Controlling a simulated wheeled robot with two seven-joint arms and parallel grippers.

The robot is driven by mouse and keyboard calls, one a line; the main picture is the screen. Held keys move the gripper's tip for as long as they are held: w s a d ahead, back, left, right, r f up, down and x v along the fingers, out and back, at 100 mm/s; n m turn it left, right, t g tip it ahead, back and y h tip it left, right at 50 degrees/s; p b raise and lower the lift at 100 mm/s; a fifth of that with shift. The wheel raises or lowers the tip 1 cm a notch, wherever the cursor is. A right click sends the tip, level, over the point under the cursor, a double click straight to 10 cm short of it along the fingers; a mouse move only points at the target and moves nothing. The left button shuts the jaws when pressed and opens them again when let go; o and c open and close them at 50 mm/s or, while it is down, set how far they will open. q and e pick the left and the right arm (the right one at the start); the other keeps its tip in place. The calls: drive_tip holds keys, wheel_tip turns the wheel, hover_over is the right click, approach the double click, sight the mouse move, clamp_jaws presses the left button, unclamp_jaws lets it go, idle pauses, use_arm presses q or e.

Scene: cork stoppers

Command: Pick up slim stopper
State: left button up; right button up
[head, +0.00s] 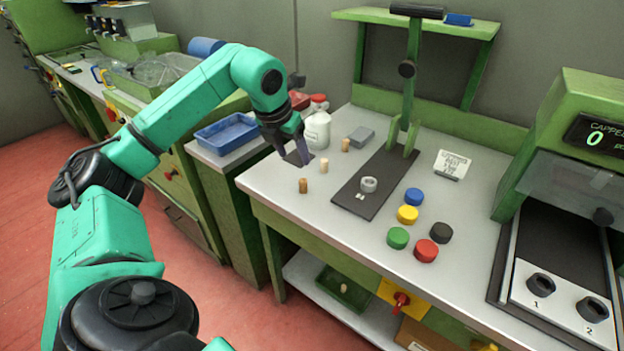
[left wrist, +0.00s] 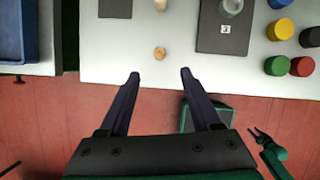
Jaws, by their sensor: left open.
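Three cork stoppers stand in a row on the grey bench top. The near one (head: 303,186) is darker brown, the middle one (head: 324,166) is paler, and the far one (head: 346,145) stands by the white bottle. I cannot tell for sure which is the slim one. My left gripper (head: 301,158) is open and empty, above the bench's left end. In the left wrist view its fingers (left wrist: 159,74) are apart, and the near stopper (left wrist: 160,53) shows just beyond the fingertips, between their lines. My right gripper (left wrist: 257,136) shows small at lower right, its fingers apparently spread.
A dark press base (head: 372,190) holds a grey ring. Several coloured caps, such as the yellow one (head: 407,214), lie to its right. A white bottle (head: 317,131) stands behind the stoppers. A blue tray (head: 226,133) is on the side bench. A capping machine (head: 560,150) stands at right.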

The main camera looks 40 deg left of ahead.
use_arm(q)
drive_tip(key=p, duration=0.1)
approach(303, 181)
wheel_tip(303, 181, down, 3)
drive_tip(key=x, duration=0.2)
drive_tip(key=p+x, duration=0.1)
drive_tip(key=x, duration=0.2)
drive_tip(key=w+p+x, duration=0.1)
drive_tip(key=x, duration=0.2)
drive_tip(key=shift+a+r, duration=0.2)
drive_tip(key=shift+a, duration=0.05)
clamp_jaws()
use_arm(e)
drive_tip(key=r, duration=0.1)
drive_tip(key=s+r, duration=0.1)
drive_tip(key=r, duration=0.1)
drive_tip(key=shift+s+a, duration=0.15)
drive_tip(key=shift+s, duration=0.1)
